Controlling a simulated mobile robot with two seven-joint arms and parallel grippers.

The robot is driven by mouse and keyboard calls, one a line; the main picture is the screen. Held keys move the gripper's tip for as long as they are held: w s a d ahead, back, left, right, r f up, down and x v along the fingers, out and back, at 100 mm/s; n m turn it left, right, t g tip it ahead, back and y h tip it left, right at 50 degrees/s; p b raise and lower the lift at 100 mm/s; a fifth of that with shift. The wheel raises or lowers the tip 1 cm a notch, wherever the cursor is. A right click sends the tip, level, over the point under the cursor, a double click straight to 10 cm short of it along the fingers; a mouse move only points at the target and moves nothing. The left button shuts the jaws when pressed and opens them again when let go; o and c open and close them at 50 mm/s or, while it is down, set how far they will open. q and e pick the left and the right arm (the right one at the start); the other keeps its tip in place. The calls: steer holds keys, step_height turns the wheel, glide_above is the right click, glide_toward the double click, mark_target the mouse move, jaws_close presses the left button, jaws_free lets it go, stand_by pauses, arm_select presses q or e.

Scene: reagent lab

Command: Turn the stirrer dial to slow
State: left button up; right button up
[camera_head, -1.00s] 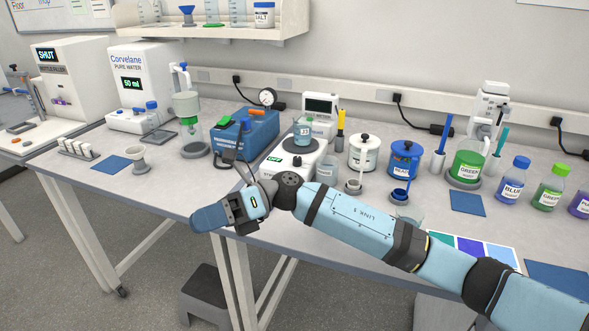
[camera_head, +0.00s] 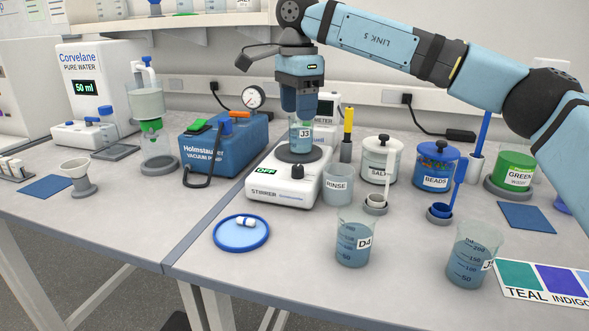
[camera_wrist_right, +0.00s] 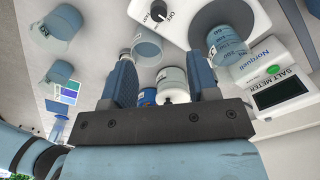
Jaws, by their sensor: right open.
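The white stirrer (camera_head: 283,192) stands on the bench, its display reading OFF. Its dial (camera_wrist_right: 158,11), a dark knob beside the OFF lettering, shows at the top of the right wrist view. In the head view the dial is too small to read. A beaker labelled J3 (camera_head: 303,138) stands on the stirrer's dark round plate. My right gripper (camera_head: 302,112) points down and overlaps the top of that beaker in the head view; contact cannot be told. In the wrist view its fingers (camera_wrist_right: 162,58) are apart with nothing clasped between them. My left gripper is out of view.
The rinse beaker (camera_head: 337,186) stands close right of the stirrer. A blue vacuum pump (camera_head: 222,146) is left, a salt meter (camera_wrist_right: 272,78) behind. Beaker D4 (camera_head: 353,243) and a blue dish (camera_head: 240,235) stand in front. Salt (camera_head: 378,160) and bead (camera_head: 434,168) jars are right.

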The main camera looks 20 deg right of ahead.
steer(key=b, duration=0.2)
glide_above(298, 166)
step_height(298, 166, down, 8)
steer(key=shift+s+r, duration=0.15)
steer(key=shift+r, duration=0.05)
step_height(298, 166, down, 4)
steer(key=shift+r+b, duration=0.1)
steer(key=shift+b, duration=0.5)
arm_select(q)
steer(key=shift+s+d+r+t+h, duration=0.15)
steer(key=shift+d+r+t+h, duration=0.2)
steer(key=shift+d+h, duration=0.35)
arm_select(e)
steer(key=shift+f, duration=0.7)
steer(key=shift+c, duration=0.4)
